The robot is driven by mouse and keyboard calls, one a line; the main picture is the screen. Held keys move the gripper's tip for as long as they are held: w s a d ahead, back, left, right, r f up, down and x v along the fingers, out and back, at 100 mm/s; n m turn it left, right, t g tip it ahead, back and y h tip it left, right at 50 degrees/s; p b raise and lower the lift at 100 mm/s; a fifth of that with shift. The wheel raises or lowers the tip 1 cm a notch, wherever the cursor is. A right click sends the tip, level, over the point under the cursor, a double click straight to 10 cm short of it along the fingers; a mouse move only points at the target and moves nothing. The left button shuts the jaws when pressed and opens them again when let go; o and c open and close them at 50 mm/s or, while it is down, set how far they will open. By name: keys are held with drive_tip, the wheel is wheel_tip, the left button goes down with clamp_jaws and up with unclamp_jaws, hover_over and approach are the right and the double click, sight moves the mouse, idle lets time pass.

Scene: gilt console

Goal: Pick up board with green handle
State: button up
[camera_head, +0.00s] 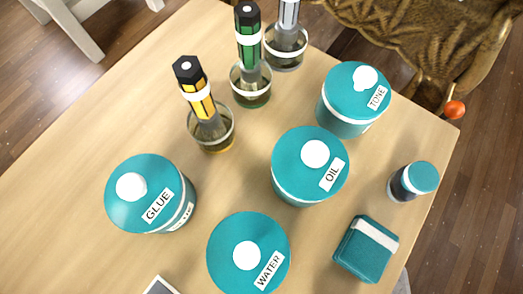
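A tool with a green and black handle (248,35) stands upright, slightly tilted, in a small clear glass (250,90) at the top middle of the table. Its lower end is inside the glass; I cannot tell whether it is a board. A similar tool with a yellow and black handle (193,83) stands in another glass (212,132) to its lower left. A third, with a pale grey handle (289,14), stands in a glass (287,52) to the upper right, cut off by the top edge. My gripper is not in view.
Teal-lidded jars labelled GLUE (140,208), WATER (228,240), OIL (295,155) and TONE (345,90) crowd the wooden table (80,130). A small teal-capped jar (422,177) and a teal box (360,255) stand at right. The table's upper left is clear.

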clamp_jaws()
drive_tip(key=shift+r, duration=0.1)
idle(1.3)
